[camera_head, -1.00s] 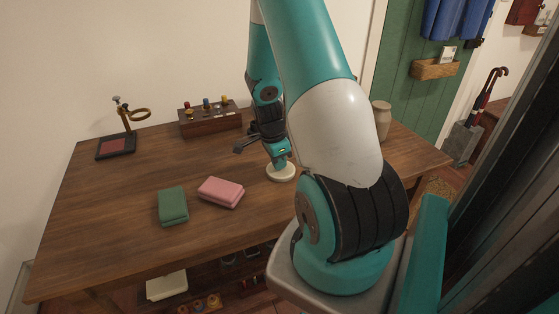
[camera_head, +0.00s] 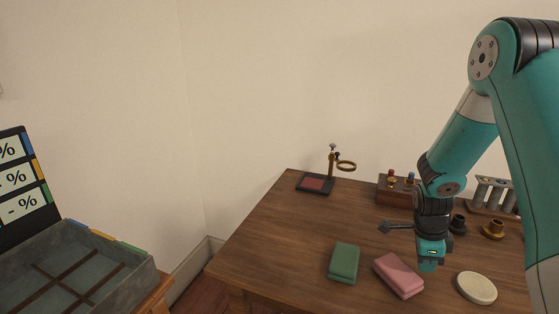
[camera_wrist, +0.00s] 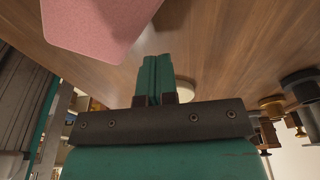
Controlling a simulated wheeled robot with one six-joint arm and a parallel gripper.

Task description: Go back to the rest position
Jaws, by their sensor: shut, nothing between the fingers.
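My gripper (camera_head: 428,265) hangs from my teal arm above the wooden table (camera_head: 290,235), between the pink cloth and the round cream disc in the head view. In the wrist view my gripper (camera_wrist: 157,75) has its two teal fingers together with nothing between them. The folded pink cloth (camera_head: 398,275) lies on the table just left of the gripper. It also shows large at the upper left of the wrist view (camera_wrist: 95,22). The cream disc (camera_head: 477,288) lies to the right of the gripper, partly hidden behind the fingers in the wrist view (camera_wrist: 184,90).
A folded green cloth (camera_head: 344,262) lies left of the pink one. A brass ring stand (camera_head: 332,165) stands at the back left. A wooden block with colored knobs (camera_head: 395,190) and brass pieces (camera_head: 493,229) stand behind the gripper. A grey divided tray (camera_head: 130,262) stands at the left.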

